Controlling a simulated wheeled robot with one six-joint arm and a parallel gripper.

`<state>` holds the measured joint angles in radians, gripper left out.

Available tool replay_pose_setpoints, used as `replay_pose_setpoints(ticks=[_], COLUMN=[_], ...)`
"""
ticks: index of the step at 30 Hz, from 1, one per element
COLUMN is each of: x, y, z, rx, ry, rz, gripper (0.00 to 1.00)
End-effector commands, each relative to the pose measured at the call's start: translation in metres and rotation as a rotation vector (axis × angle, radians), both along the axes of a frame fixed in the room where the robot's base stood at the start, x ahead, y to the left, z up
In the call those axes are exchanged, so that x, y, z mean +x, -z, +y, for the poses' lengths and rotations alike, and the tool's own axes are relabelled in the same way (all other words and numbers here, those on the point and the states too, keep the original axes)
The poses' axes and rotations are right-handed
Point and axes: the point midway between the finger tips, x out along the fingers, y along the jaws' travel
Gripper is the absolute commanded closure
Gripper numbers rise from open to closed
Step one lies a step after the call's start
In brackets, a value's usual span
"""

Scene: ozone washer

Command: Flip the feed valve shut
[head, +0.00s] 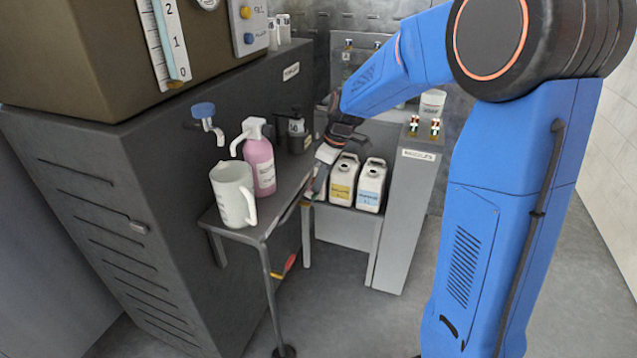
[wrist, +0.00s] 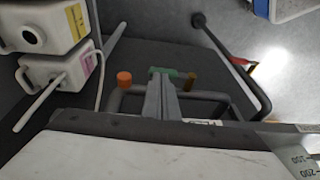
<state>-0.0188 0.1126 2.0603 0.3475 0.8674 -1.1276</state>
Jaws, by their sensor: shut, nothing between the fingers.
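A red and yellow handle (head: 284,266) shows under the small grey table, close to its front leg; it also shows in the wrist view (wrist: 243,64). I cannot tell for certain that it is the feed valve or how it is set. My gripper (head: 328,153) hangs behind the table, beside two white canisters; its fingertips are hard to make out there. In the wrist view my grey fingers (wrist: 162,92) look shut and empty. An orange knob (wrist: 124,78), a green part and a gold-brown end lie near them by dark tubing. The gripper appears well apart from the red handle.
A yellow-labelled canister (head: 343,180) and a blue-labelled canister (head: 371,186) stand beside a grey cabinet (head: 408,205). Open floor lies in front.

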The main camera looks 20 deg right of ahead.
Motion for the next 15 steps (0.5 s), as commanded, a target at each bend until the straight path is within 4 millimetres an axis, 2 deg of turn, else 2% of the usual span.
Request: replay_pose_setpoints(ticks=[8,15], x=[0.003,0.008], y=[0.004,0.014], z=[-0.002,-0.006], rx=[0.033,0.115], ry=[0.001,0.003], rz=[0.046,0.161], gripper=[1.0,1.0])
